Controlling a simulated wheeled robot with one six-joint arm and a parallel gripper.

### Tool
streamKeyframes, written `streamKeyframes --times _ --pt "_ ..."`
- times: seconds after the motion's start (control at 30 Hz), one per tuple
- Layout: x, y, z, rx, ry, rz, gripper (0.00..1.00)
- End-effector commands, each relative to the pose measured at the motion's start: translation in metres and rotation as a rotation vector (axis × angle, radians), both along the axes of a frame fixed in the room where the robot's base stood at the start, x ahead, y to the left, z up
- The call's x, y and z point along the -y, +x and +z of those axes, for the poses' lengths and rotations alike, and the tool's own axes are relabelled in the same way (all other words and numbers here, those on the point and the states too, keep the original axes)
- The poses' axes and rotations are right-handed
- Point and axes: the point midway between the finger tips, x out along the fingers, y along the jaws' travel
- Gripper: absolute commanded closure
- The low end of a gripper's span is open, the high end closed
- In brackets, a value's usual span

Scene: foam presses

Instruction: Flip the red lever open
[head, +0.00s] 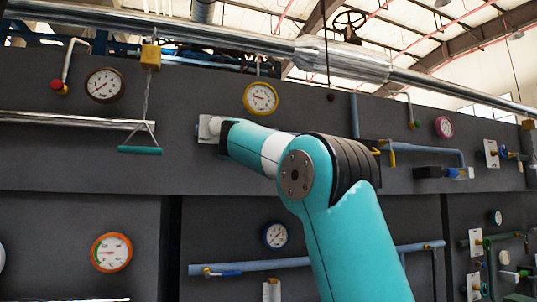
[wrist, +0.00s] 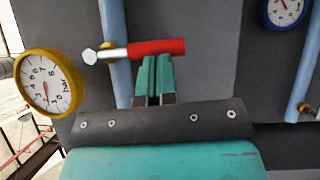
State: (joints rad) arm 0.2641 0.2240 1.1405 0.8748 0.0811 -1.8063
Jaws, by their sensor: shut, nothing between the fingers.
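In the wrist view, the red lever (wrist: 157,47) lies nearly level in the picture, with a bare metal stub and hex end at its left. It crosses in front of a blue pipe. My gripper (wrist: 153,62) has its two teal fingers close together, with nothing between them. The fingertips are at the lower edge of the red handle, near its middle; I cannot tell whether they touch it. In the head view, the red lever and my fingers are not visible; my teal arm covers that part of the panel.
A yellow-rimmed gauge (wrist: 48,83) is left of the lever, also in the head view (head: 260,98). A blue-rimmed gauge (wrist: 284,10) and another blue pipe (wrist: 305,75) are at right. A hanging teal handle (head: 140,150) is left of my arm.

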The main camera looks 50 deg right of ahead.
Motion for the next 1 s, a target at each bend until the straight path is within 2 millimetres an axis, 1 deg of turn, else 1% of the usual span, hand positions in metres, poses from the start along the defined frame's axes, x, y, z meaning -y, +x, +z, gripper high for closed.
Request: streamKeyframes --times 0.27,0.5,0.67,0.93,1.0 --pt "0.008 -0.006 -0.004 -0.055 -0.088 -0.004 1.0" --pt "0.022 -0.015 -0.006 -0.16 -0.259 -0.005 1.0" --pt "0.033 -0.021 -0.005 -0.24 -0.39 -0.005 1.0" --pt "0.05 -0.032 0.003 -0.374 -0.609 -0.006 1.0" --pt "0.053 -0.033 0.007 -0.376 -0.615 -0.004 1.0"
